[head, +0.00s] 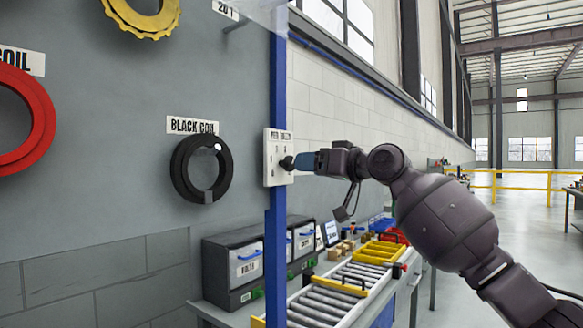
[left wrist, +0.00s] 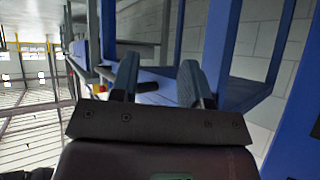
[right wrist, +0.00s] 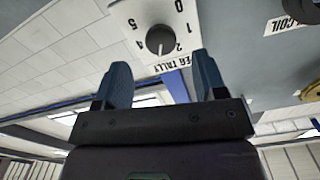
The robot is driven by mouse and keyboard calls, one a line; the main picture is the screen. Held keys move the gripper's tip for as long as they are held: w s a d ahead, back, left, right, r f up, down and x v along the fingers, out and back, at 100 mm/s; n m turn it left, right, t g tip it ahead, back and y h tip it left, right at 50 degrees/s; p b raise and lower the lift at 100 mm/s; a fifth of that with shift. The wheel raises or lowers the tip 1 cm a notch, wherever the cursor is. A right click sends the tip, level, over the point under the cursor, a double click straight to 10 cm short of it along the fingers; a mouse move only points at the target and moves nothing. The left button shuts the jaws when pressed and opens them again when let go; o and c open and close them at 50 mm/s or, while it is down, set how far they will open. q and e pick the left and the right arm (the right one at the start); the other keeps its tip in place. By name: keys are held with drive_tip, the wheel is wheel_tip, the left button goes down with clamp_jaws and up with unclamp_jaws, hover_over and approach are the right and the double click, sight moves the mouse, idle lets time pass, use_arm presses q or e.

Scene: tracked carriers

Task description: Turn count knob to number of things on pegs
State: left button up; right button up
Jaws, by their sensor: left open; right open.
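The count dial (head: 278,143) is a white plate on the blue post, lettered "PEG TALLY". In the right wrist view its dark round knob (right wrist: 160,40) has a light mark pointing down, between the 2 and the 4; I cannot read a number there. My right gripper (head: 304,162) is open at the plate, its fingers (right wrist: 161,72) framing the knob from below in the wrist view; contact cannot be told. On the grey board hang a yellow ring (head: 143,22), a red coil (head: 45,125) and a black coil (head: 178,172). My left gripper (left wrist: 158,75) is open and empty.
A peg by a label (head: 226,9) at the board's top right looks bare, partly cut off. Below stand dark bins (head: 220,272) and a roller conveyor (head: 352,278) with a yellow tray (head: 380,251). Blue frame bars (left wrist: 220,50) surround my left gripper's view.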

sight(292, 164)
drive_tip(key=x, duration=0.5)
drive_tip(key=shift+w+a+f+b, duration=0.1)
drive_tip(key=shift+w+a+b, duration=0.15)
drive_tip(key=shift+b, duration=0.15)
drive_tip(key=shift+w+a, duration=0.1)
drive_tip(key=shift+a, duration=0.15)
drive_tip(key=c, duration=0.9)
